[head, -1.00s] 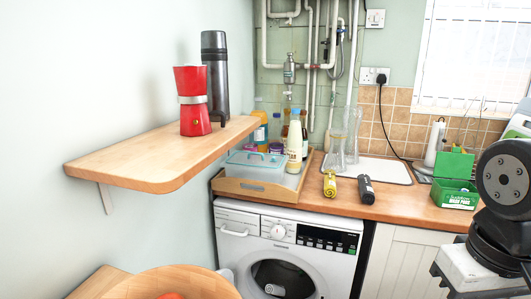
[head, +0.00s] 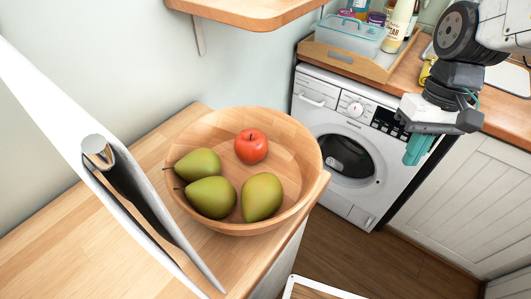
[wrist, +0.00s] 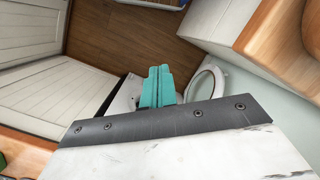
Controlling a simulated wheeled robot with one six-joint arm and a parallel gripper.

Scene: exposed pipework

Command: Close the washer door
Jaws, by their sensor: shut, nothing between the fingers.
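The white washer (head: 365,109) stands under the counter, its dark round opening (head: 345,157) facing the room. In the wrist view, the washer door (wrist: 218,76) shows as a pale ring standing out from the machine, so it is open. I cannot make the door out clearly in the head view, where the bowl and near counter cover that side. My gripper (head: 417,156), with teal fingers, is in front of the washer's right side. In the wrist view, my gripper (wrist: 160,70) is shut and empty, beside the door with a gap that is hard to judge.
A wooden bowl (head: 310,180) with an apple and pears stands on the near counter (head: 145,152). A wall shelf (head: 250,14) juts out above. White cupboard fronts (head: 470,195) flank the washer's right.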

